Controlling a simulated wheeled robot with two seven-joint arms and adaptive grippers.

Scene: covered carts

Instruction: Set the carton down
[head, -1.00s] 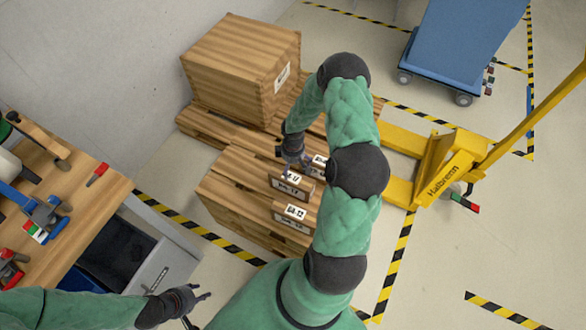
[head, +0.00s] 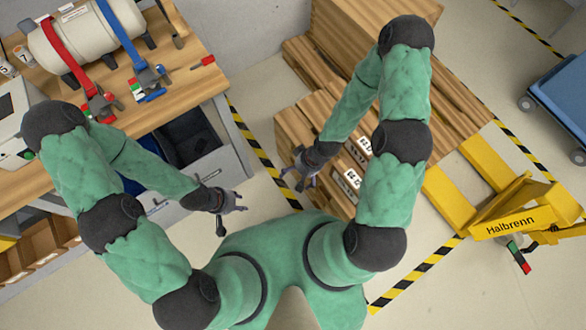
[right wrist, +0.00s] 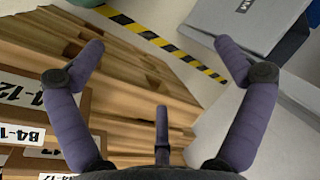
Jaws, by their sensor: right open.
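Small brown cartons with white labels (head: 352,178) sit on the wooden stack, partly hidden behind my right arm in the head view. In the right wrist view, cartons labelled B4 (right wrist: 18,134) lie at the left edge, beside the left finger and outside the jaws. I cannot tell which of them is the task's carton. My right gripper (head: 294,172) is open and empty, left of the cartons at the edge of the stack. Its spread fingers show in the right wrist view (right wrist: 158,43). My left gripper (head: 233,217) is open and empty, above the floor near the bench.
A large wooden crate (head: 352,35) stands behind on a pallet. A yellow pallet jack (head: 505,207) is at the right, with a blue covered cart (head: 565,100) beyond. A workbench (head: 180,85) with clamps and a tank fills the left. Striped tape (head: 262,155) crosses bare floor.

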